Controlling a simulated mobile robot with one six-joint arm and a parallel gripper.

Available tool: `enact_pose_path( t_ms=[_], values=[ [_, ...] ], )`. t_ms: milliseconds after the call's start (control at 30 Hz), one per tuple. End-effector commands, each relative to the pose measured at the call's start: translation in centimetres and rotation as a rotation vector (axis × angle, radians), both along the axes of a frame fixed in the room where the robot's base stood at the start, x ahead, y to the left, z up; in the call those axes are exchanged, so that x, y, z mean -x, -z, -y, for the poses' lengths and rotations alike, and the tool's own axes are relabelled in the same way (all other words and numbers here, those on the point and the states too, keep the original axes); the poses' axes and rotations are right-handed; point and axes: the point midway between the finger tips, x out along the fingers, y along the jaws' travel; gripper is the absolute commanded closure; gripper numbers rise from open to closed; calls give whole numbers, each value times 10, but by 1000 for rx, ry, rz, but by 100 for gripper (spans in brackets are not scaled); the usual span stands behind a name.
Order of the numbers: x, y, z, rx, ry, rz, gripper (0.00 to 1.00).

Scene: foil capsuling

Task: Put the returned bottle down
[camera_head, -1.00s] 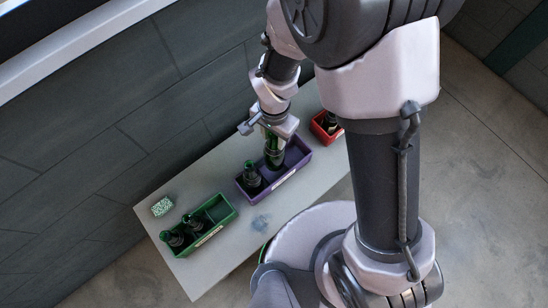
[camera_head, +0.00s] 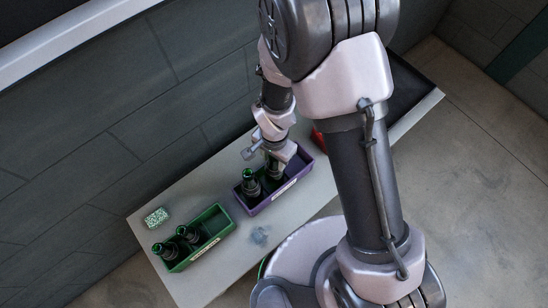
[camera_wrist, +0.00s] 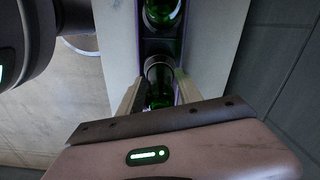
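A dark green bottle (camera_head: 273,167) stands upright in the right part of the purple crate (camera_head: 262,208), directly under my gripper (camera_head: 271,152). In the wrist view the same bottle (camera_wrist: 160,72) fills the space between the two pale fingers of my gripper (camera_wrist: 159,88), which look closed on it. Its base is hidden by the crate walls, so I cannot see how it rests. A second green bottle (camera_head: 250,184) stands in the left part of the purple crate, close beside; it also shows in the wrist view (camera_wrist: 161,12).
A green crate (camera_head: 205,246) with two dark bottles (camera_head: 187,235) stands to the left on the grey bench (camera_head: 190,284). A speckled green-white block (camera_head: 156,217) lies behind it. A red crate (camera_head: 318,140) is mostly hidden behind my arm. A dark wall borders the bench's back.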

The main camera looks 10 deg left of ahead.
Motion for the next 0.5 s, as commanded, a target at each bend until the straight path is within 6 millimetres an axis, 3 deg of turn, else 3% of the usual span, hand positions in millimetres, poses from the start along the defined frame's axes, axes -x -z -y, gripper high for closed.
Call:
enact_pose_path(
  t_ms=[67, 367, 500],
  values=[
    [0, 0, 0, 0, 0, 0, 42],
    [0, -2, 0, 0, 0, 0, 42],
    [-1, -29, -1, -2, 0, 3, 42]
  ],
)
